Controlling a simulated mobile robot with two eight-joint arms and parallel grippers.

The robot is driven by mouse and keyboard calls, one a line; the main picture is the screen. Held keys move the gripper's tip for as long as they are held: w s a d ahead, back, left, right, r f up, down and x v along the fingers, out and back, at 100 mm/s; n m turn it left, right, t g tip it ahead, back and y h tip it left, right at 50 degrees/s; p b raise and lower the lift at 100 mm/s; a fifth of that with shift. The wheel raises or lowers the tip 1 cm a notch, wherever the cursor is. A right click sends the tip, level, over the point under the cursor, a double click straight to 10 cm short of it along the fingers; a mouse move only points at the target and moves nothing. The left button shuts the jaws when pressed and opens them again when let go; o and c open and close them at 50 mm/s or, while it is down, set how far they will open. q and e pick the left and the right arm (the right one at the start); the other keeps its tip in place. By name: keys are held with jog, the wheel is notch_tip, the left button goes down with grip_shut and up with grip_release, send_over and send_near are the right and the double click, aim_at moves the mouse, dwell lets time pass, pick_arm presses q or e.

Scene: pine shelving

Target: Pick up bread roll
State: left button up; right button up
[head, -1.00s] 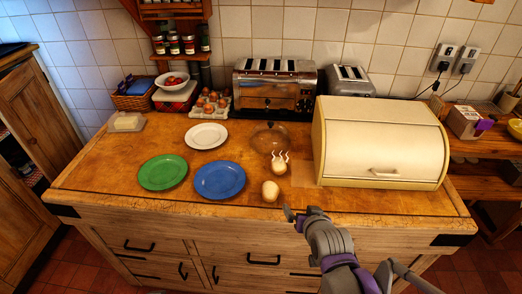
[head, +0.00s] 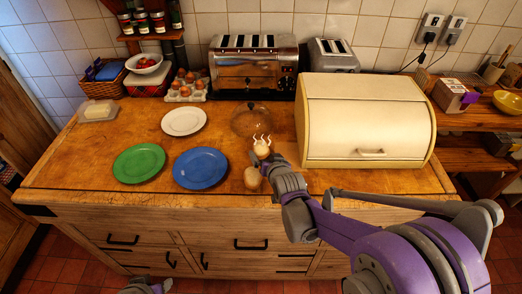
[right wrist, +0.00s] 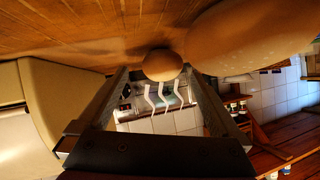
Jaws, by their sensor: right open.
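Two small tan bread rolls are on the wooden counter in the head view. The rear roll (head: 261,149) has white steam marks over it; the nearer roll (head: 251,178) is plain. My right gripper (head: 264,164) is open at the right side of the rolls and partly covers the space between them. In the upside-down right wrist view, the steaming roll (right wrist: 162,65) shows beyond and between the open fingers (right wrist: 160,88). The nearer roll (right wrist: 245,38) looms large outside the fingers, to the right. A grey and purple part of my left arm's end (head: 146,287) shows at the bottom edge.
A cream bread bin (head: 366,122) stands right of the rolls. A blue plate (head: 201,168), a green plate (head: 139,163) and a white plate (head: 184,122) lie to the left. A clear dome (head: 250,118) is behind the rolls, with a toaster (head: 253,65) further back.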

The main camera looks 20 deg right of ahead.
aim_at(264, 152)
jog(key=x, duration=0.4)
jog(key=shift+w, duration=0.35)
jog(key=shift+s+r, duration=0.1)
jog(key=c, duration=1.3)
